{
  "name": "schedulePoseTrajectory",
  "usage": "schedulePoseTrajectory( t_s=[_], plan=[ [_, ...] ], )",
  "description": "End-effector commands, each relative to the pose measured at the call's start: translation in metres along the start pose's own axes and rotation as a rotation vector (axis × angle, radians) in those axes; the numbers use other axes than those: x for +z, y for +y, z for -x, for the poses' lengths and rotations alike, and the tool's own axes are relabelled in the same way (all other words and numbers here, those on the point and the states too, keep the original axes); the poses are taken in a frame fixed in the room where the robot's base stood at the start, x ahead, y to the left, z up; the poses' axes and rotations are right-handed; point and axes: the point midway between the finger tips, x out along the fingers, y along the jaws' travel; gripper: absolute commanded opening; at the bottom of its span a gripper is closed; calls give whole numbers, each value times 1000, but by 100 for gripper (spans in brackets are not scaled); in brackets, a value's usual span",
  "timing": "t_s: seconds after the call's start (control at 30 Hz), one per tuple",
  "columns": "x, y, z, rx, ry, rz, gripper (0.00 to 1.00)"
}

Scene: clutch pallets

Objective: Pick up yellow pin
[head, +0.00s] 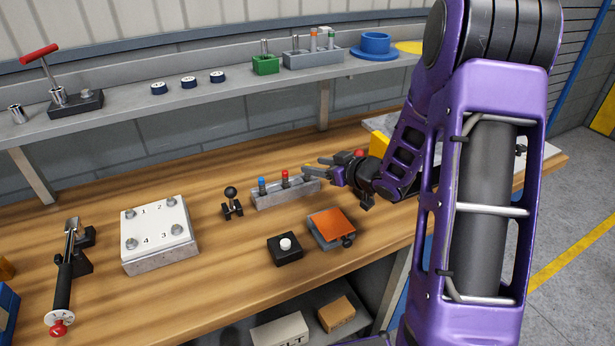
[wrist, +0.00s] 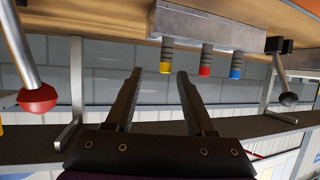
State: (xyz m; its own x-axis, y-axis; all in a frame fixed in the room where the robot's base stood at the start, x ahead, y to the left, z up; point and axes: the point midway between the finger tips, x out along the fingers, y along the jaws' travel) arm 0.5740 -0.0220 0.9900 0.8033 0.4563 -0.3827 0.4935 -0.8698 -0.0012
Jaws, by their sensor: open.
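The yellow pin (wrist: 166,62) stands in a grey block (wrist: 205,28), in a row with a red pin (wrist: 205,62) and a blue pin (wrist: 236,65). The wrist view shows them upside down. My gripper (wrist: 159,74) is open and empty; in that view the yellow pin shows between the fingertips, closer to one of them. In the head view my gripper (head: 306,170) is at the right end of the block (head: 280,194), and only a bit of yellow shows there, mostly hidden by the fingers. I cannot tell whether a finger touches the pin.
A black-knobbed lever (head: 231,195) stands left of the block. An orange-topped box (head: 331,225) and a black button box (head: 285,248) lie in front. A red-knobbed lever (wrist: 37,98) shows close beside my gripper. A numbered plate (head: 158,230) lies left. A shelf (head: 120,115) runs behind.

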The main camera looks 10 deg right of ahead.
Motion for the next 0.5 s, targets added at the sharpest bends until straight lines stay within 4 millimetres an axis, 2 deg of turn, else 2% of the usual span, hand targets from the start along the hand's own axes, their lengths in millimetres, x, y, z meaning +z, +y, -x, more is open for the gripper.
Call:
schedulePoseTrajectory(
  t_s=[0.1, 0.33, 0.5],
  plan=[
    [0, 0, -12, -1, 0, 1, 54],
    [3, -3, -25, -1, -2, 0, 54],
    [9, -10, -49, -3, -1, 0, 54]
  ],
)
